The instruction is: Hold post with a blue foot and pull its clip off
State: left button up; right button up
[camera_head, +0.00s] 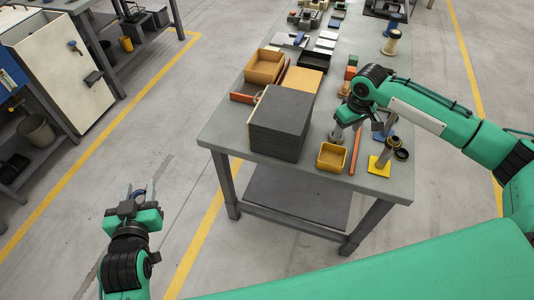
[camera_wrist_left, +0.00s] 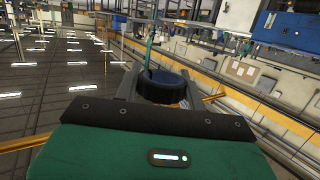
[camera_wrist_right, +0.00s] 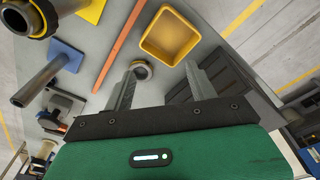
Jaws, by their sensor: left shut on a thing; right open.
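The post with a blue foot (camera_wrist_right: 38,84) stands bare on the table in the right wrist view; its square blue foot (camera_wrist_right: 67,55) is at its base. In the head view the blue foot (camera_head: 379,134) is partly hidden by my right arm. My left gripper (camera_head: 139,197) is off the table at lower left, shut on a dark round piece (camera_wrist_left: 163,88). I cannot tell whether this piece is the clip.
A post with a yellow foot (camera_head: 378,167) and dark round clip stands at the table's near right corner. A yellow bin (camera_head: 331,157), an orange bar (camera_head: 355,150) and a large dark block (camera_head: 280,122) are near. A small dark ring (camera_wrist_right: 142,69) lies by my right fingers.

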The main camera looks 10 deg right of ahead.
jog(key=r, duration=0.4)
jog(key=shift+s+r+b, duration=0.2)
jog(key=shift+r+b, duration=0.1)
jog(key=shift+r, duration=0.1)
